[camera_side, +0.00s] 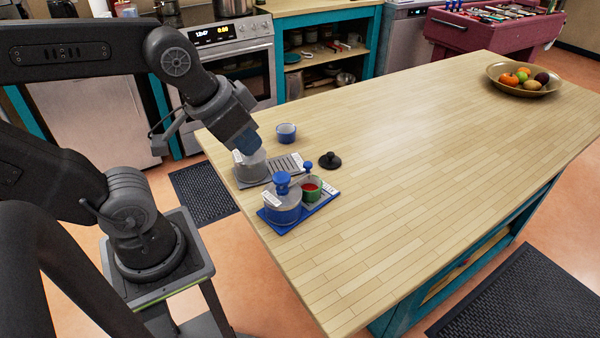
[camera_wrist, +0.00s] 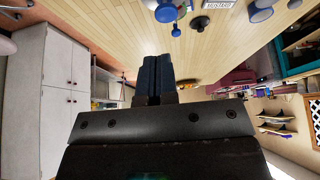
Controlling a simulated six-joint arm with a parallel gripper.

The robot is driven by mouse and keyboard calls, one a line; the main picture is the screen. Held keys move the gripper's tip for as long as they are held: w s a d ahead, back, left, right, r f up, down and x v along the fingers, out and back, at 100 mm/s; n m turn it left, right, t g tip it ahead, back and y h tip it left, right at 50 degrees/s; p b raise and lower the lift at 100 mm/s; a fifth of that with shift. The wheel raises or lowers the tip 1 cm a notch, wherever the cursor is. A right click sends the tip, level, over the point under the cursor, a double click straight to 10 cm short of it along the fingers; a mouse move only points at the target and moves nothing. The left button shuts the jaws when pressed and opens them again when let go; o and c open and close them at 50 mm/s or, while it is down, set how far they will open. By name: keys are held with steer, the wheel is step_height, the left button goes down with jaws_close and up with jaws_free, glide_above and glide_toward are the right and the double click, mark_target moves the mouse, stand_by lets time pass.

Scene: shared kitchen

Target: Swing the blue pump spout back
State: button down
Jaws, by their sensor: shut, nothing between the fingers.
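The blue pump (camera_side: 283,180) tops a clear round jar (camera_side: 284,213) on a blue tray (camera_side: 299,222). A small blue knob (camera_side: 308,166) shows at the green cup (camera_side: 312,195), which has red contents. Whether this knob belongs to the spout is too small to tell. My gripper (camera_side: 247,149) is shut and empty, pointing down above a second clear jar (camera_side: 248,173) on a grey tray (camera_side: 288,164), left of and behind the blue pump. It hides part of that jar. In the wrist view, its fingers (camera_wrist: 157,75) are together; blue round parts show at the top edge.
A black knobbed lid (camera_side: 330,160) lies right of the trays. A blue cup (camera_side: 286,133) stands behind them. A brass bowl of fruit (camera_side: 524,88) sits at the far right. The rest of the wooden counter (camera_side: 400,165) is clear.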

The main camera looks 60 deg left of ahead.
steer(key=c, duration=1.8)
jaws_free()
steer(key=shift+o, duration=0.7)
steer(key=shift+w+r, duration=0.1)
steer(key=shift+o, duration=0.8)
steer(key=shift+w+r+m, duration=0.15)
steer(key=shift+w+m, duration=0.1)
steer(key=shift+m, duration=0.35)
steer(key=o, duration=0.5)
steer(key=w+m+g, duration=0.1)
steer(key=m, duration=0.2)
steer(key=w+r+m, duration=0.1)
steer(key=w+m, duration=0.1)
steer(key=w+a+r+m+g, duration=0.1)
steer(key=w+m, duration=0.1)
steer(key=m, duration=0.1)
steer(key=shift+r+m+g, duration=0.15)
steer(key=shift+m+g, duration=0.15)
steer(key=m+g, duration=0.3)
steer(key=m, duration=0.9)
glide_above(308, 163)
step_height(308, 163, down, 14)
steer(key=shift+r, duration=0.25)
